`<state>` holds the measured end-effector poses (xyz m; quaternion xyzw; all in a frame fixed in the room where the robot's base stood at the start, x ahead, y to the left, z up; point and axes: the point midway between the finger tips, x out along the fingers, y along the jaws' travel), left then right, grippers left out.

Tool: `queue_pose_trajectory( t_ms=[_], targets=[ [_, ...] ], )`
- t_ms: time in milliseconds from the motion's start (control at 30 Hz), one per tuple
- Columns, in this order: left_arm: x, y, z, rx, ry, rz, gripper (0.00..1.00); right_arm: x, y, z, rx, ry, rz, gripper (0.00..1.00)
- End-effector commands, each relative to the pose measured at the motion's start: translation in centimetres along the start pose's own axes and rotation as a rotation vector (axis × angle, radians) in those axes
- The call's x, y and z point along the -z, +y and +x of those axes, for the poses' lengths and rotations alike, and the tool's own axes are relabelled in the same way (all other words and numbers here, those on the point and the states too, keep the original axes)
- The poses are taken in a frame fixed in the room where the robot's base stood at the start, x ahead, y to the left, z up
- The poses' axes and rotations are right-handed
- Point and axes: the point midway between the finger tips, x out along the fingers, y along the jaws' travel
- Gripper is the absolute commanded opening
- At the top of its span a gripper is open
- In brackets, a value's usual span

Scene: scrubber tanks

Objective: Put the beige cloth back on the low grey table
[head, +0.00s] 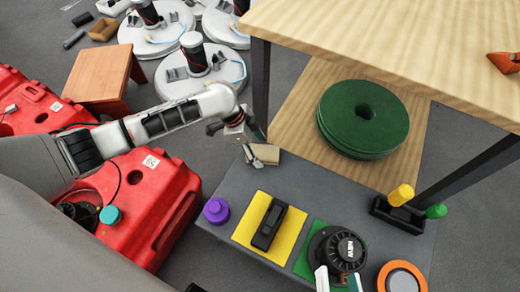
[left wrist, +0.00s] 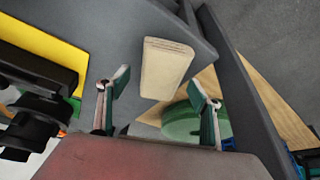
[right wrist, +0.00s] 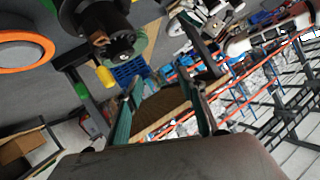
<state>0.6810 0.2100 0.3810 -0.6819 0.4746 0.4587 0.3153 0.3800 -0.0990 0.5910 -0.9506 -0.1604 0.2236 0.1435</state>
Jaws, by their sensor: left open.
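The beige cloth (head: 264,153) is a small folded block at the far left corner of the low grey table (head: 234,186). In the left wrist view the cloth (left wrist: 166,70) appears to lie on the grey top near its edge, just beyond my fingertips. My left gripper (head: 244,138) is open beside the cloth, its fingers (left wrist: 160,88) apart and not closed on it. My right gripper (head: 338,278) is low in the head view, by the black round device. Its fingers are apart and hold nothing visible in the right wrist view (right wrist: 165,90).
The grey table also bears a purple knob (head: 216,210), a black device on a yellow mat (head: 250,240), a black round device (head: 338,248) and an orange ring (head: 402,278). A wooden table (head: 400,40) with green discs (head: 362,118) below stands behind. Red tanks (head: 150,200) are left.

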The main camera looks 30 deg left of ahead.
Motion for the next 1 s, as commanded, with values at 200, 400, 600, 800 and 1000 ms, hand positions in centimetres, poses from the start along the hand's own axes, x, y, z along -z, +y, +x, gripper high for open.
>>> queue_pose_trajectory(
  t_ms=[200,400,600,800,1000],
  targets=[
    [0.9,-0.8,-6.0,0.021,0.007,0.008,0.65,2.5,2.9,-0.6,-0.043,-0.015,-0.25,0.4],
    [0.6,-0.6,-9.4,0.015,0.006,0.005,0.65,2.1,4.2,-1.0,-0.068,-0.05,-0.33,0.4],
    [0.4,-0.3,-10.8,0.008,0.004,0.003,0.65,1.2,4.8,-1.2,-0.076,-0.075,-0.348,0.4],
    [0.2,-0.1,-10.8,0.003,0.002,0.001,0.65,0.9,4.9,-1.3,-0.077,-0.082,-0.35,0.4],
    [0.2,-0.1,-10.8,0.002,0.002,0.001,0.65,0.9,4.9,-1.3,-0.077,-0.082,-0.349,0.4]
  ],
)
